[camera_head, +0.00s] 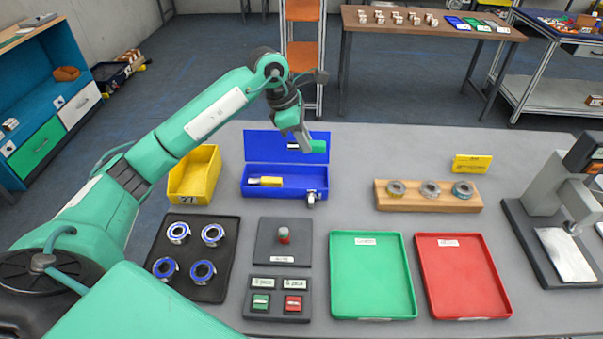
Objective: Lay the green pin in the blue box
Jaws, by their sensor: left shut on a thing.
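The blue box (262,194) stands open on the grey table, its lid raised at the back. A yellow pin (268,181) with a pale end lies inside it, on the left. My left gripper (306,145) is shut on the green pin (319,146). It holds the pin roughly level, in front of the raised lid's right part in the picture and apart from the box floor. The green end points right and a pale end shows left of the fingers. The fingers hide the pin's middle. My right gripper is not in view.
A yellow bin (207,163) stands left of the box. A black tray (192,225) with several blue-edged rings, a button panel (277,299), a green tray (372,275) and a red tray (463,276) lie in front. A wooden block (428,203) with rings stands to the right.

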